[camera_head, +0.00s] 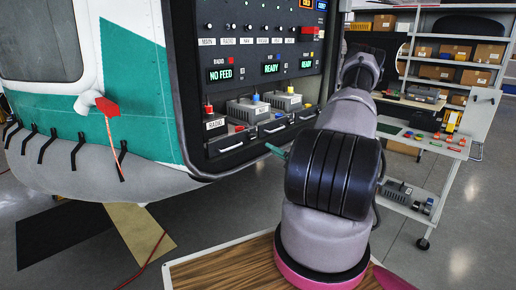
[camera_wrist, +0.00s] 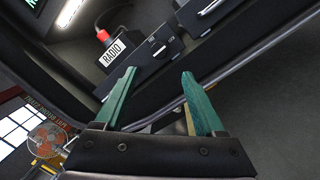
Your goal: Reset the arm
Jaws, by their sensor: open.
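My gripper (camera_wrist: 158,102) shows in the wrist view with its two green fingers spread apart and nothing between them. In the head view my arm (camera_head: 330,170) rises from the lower middle and bends toward the rack (camera_head: 240,140). One green finger (camera_head: 275,150) shows at the left of the arm; the rest of the gripper is hidden behind it.
The helicopter's green and white side (camera_head: 130,95) stands at the left. A red cover with a hanging strap (camera_head: 107,107) is on it. A trolley (camera_head: 440,145) with small parts stands at the right, before shelves with boxes (camera_head: 455,50). The floor (camera_head: 480,230) at the lower right is clear.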

